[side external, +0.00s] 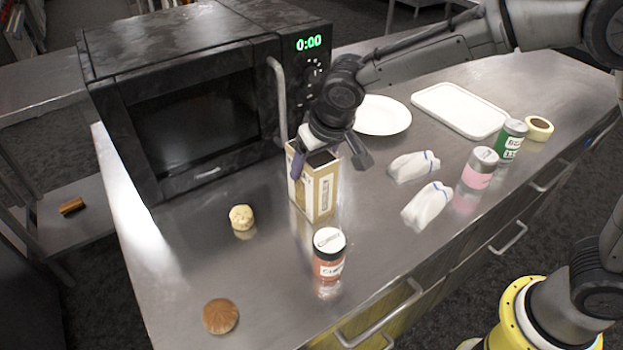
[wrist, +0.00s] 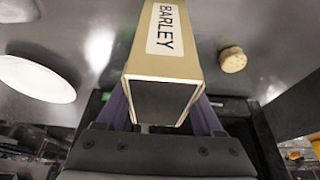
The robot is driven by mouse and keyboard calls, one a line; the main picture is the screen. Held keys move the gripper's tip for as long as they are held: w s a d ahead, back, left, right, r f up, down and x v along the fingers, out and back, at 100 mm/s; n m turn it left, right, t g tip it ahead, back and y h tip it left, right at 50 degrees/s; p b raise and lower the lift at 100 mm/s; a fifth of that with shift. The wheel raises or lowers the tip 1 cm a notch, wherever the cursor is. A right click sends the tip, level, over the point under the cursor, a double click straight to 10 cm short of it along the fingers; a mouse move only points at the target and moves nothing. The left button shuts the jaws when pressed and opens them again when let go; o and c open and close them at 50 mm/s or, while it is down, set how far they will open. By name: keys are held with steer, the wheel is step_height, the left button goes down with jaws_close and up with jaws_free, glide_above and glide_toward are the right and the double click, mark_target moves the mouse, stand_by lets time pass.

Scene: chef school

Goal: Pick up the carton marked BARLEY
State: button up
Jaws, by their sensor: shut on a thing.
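The carton marked BARLEY (side external: 315,190) is a tan box with a white label, upright near the front of the microwave. In the wrist view the carton (wrist: 163,60) shows its BARLEY label and its dark top end, between the fingers. My gripper (side external: 328,160) is at the carton's upper part from above, with purple fingers on either side. In the wrist view my gripper (wrist: 162,115) is shut on the carton. I cannot tell whether the carton's base touches the counter.
A black microwave (side external: 195,100) stands behind the carton. A red-labelled jar (side external: 328,262) is in front, with a biscuit (side external: 241,217) and a bun (side external: 221,316) to the left. White packets (side external: 427,205), a pink can (side external: 479,168), a green can (side external: 511,140), a plate (side external: 380,116) and a tray (side external: 460,108) are right.

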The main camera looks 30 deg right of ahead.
jaws_close()
steer(key=shift+r, duration=0.1)
steer(key=shift+r, duration=0.1)
